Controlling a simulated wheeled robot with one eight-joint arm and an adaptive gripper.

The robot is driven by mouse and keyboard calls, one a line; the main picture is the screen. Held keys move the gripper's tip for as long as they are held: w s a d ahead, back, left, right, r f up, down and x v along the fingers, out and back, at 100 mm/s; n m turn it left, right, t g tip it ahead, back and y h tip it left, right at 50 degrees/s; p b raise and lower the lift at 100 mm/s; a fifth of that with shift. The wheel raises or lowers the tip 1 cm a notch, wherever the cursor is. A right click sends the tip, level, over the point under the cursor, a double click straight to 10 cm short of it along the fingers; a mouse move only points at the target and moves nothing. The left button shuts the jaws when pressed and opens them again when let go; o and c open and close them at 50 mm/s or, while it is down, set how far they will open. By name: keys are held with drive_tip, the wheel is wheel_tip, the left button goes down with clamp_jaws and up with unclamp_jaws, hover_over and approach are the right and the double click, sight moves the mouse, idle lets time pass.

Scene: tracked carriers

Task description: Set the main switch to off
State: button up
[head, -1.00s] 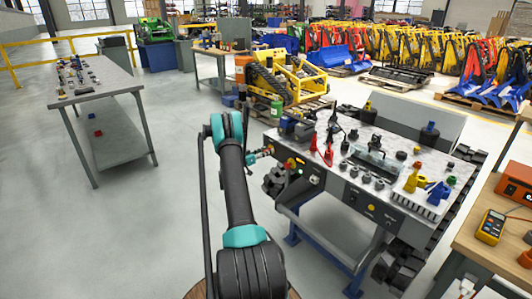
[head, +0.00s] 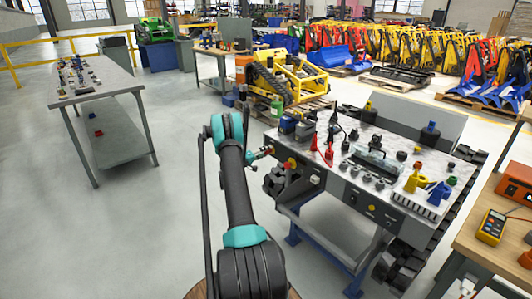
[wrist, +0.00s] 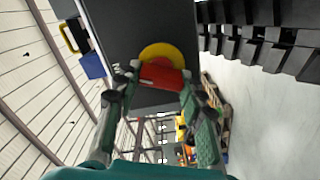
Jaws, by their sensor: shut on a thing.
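The main switch shows as a red handle (wrist: 162,77) on a yellow round plate (wrist: 160,52), set on a dark panel. In the wrist view the red handle lies across the picture, tilted slightly down to the right. My gripper (wrist: 160,82) has one finger on each side of the handle and is shut on it. In the head view my gripper (head: 268,151) is at the left end of the workbench, by the yellow plate (head: 290,163). The handle is mostly hidden there. I cannot read any position marks.
The bench top (head: 400,143) holds red clamps, knobs, a yellow bottle and a blue one. A black track (wrist: 260,38) is close on the right in the wrist view. A grey table (head: 105,85) stands left. The floor between is clear.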

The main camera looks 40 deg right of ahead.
drive_tip(key=n, duration=0.4)
drive_tip(key=shift+a+f+n, duration=0.1)
drive_tip(key=shift+f+n, duration=0.05)
drive_tip(key=shift+n, duration=0.15)
idle(0.5)
drive_tip(key=o, duration=1.2)
drive_tip(key=shift+c, duration=0.2)
drive_tip(key=a, duration=1.2)
drive_tip(key=shift+s, duration=0.45)
